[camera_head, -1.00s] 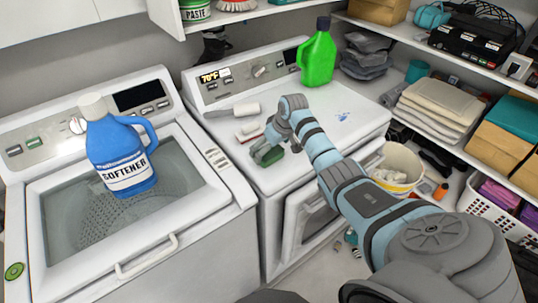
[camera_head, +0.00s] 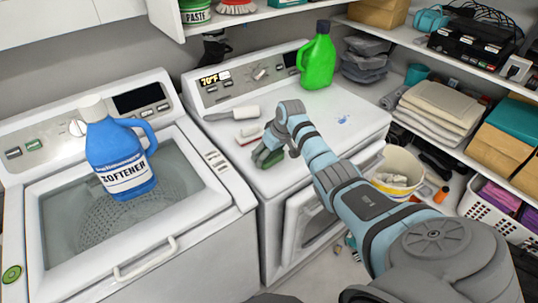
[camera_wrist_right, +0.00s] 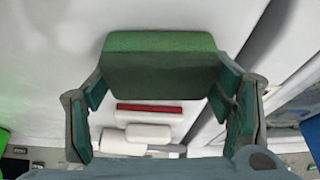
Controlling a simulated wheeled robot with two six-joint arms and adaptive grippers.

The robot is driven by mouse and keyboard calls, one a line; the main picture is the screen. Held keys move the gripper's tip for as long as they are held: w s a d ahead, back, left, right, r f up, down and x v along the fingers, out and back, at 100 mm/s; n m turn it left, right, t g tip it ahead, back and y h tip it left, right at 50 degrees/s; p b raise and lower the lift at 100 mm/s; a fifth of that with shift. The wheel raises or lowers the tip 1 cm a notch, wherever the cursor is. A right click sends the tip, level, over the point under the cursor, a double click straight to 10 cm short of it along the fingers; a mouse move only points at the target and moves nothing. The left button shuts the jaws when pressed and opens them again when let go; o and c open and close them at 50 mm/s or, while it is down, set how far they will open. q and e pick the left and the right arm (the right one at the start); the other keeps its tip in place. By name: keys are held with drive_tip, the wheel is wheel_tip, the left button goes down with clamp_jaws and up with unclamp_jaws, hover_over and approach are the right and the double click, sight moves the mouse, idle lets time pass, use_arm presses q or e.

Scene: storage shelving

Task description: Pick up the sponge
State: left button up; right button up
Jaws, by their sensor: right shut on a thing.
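The green sponge (camera_head: 271,160) is at the near left part of the white dryer top, partly hidden by my right gripper (camera_head: 267,155). In the right wrist view the sponge (camera_wrist_right: 160,68) spans the space between the two fingers, and my right gripper (camera_wrist_right: 161,90) is shut on it. I cannot tell whether the sponge still touches the dryer top. My left gripper is not in view.
A red-and-white brush (camera_head: 249,134) and a white-handled tool (camera_head: 232,114) lie just behind the sponge. A green jug (camera_head: 317,60) stands at the dryer's back. A blue softener bottle (camera_head: 120,160) stands on the washer (camera_head: 225,200). The dryer's middle is clear.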

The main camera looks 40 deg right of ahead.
wheel_tip(320, 180, up, 20)
drive_tip(key=shift+f, duration=0.15)
drive_tip(key=shift+c, duration=0.5)
